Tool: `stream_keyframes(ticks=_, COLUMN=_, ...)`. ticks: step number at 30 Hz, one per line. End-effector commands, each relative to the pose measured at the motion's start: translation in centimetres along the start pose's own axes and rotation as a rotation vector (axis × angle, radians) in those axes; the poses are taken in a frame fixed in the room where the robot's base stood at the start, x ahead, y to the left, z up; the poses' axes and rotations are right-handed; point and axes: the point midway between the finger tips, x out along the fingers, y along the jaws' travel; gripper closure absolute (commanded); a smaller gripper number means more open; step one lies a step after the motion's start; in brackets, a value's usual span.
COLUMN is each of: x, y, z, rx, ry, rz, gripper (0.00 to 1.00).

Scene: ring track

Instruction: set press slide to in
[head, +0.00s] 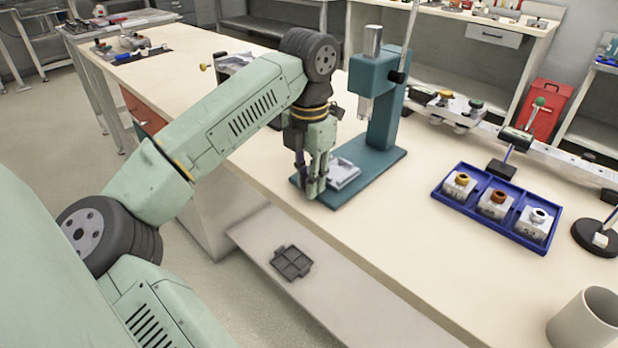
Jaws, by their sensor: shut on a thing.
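The teal press (380,95) stands on the bench, with a silver ram above its flat base. The press slide (343,172) is a light grey, tray-like piece low on that base, and it sticks out to the front left of the column. My gripper (311,190) points down at the slide's near left side, over the base's front edge. It is shut on the slide there. The fingers hide the part they grip.
A blue tray (461,209) with several labelled blocks lies to the right. A grey cup (585,318) and a round black base (594,240) stand near the right edge. Bench between press and blue tray is clear.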

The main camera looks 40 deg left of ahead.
Motion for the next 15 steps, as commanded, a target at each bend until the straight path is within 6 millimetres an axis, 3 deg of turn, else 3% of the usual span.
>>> stream_keyframes(ticks=9, x=-0.1, y=-0.1, z=4.0, rx=0.002, ry=0.001, rz=-0.001, gripper=1.0)
stream_keyframes(ticks=15, x=0.0, y=0.0, z=4.5, rx=0.001, ry=0.0, rz=0.0, gripper=1.0)
